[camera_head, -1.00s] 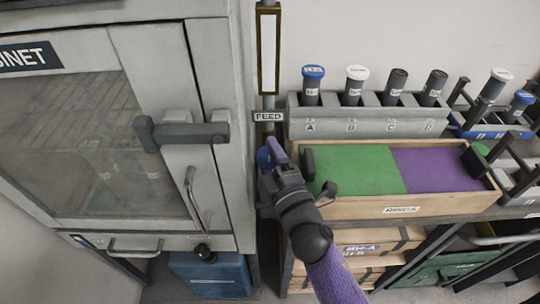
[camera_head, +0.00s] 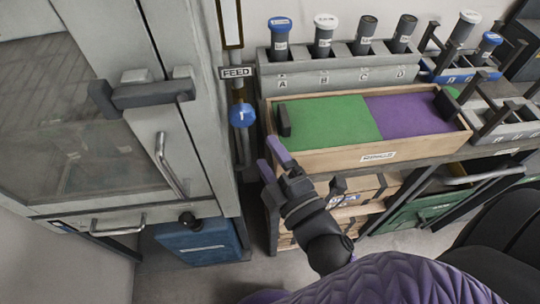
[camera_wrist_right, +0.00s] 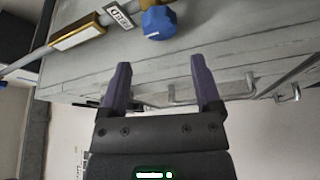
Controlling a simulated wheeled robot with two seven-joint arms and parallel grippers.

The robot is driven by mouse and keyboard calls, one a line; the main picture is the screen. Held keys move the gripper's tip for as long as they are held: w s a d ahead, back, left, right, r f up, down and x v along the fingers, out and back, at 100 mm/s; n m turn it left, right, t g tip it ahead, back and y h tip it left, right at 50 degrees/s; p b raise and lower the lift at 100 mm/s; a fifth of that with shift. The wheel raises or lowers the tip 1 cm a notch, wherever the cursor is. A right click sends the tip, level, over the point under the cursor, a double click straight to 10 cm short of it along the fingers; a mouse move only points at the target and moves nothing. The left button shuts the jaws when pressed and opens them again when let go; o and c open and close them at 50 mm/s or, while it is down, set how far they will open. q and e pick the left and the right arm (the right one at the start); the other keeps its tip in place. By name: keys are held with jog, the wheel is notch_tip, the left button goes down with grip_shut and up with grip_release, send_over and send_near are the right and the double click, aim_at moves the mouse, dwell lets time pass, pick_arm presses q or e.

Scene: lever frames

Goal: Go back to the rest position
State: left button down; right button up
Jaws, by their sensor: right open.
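My right gripper (camera_head: 272,160) is open and empty in the head view, in front of the wooden tray's left end and below the blue valve knob. In the right wrist view, the two purple fingers of the gripper (camera_wrist_right: 162,85) stand apart with nothing between them. The blue knob (camera_head: 242,115) sits on the feed pipe under the FEED label (camera_head: 237,72), apart from the fingers. The knob also shows beyond the fingertips in the right wrist view (camera_wrist_right: 158,23). My left gripper is not in view.
A grey cabinet (camera_head: 200,125) with a dark handle stands at the left. A wooden tray (camera_head: 375,157) with green and purple halves lies on the bench at the right. Behind it a grey rack (camera_head: 340,75) holds several capped tubes. A blue box (camera_head: 200,245) sits below the cabinet.

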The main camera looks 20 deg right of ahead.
dwell(0.3)
jog(key=s+f+m+g, duration=0.3)
jog(key=f+g, duration=0.1)
jog(key=f, duration=0.8)
jog(key=s+f+m+g, duration=0.2)
jog(key=f+m+g, duration=0.15)
jog(key=f, duration=0.75)
jog(key=s+d+f+m+g, duration=0.2)
jog(key=s+f, duration=0.3)
jog(key=s, duration=0.3)
jog(key=s+d+f+m+g+h, duration=0.1)
jog(key=s+d+f+m+g, duration=0.1)
jog(key=s+f+g, duration=0.3)
jog(key=s+d+f+m+g+h, duration=0.1)
jog(key=s+d+f+m+g, duration=0.2)
jog(key=s, duration=0.9)
notch_tip(320, 180, down, 4)
jog(key=shift+s+d+r+g, duration=0.2)
jog(key=shift+s+g, duration=0.15)
jog(key=shift+g, duration=0.4)
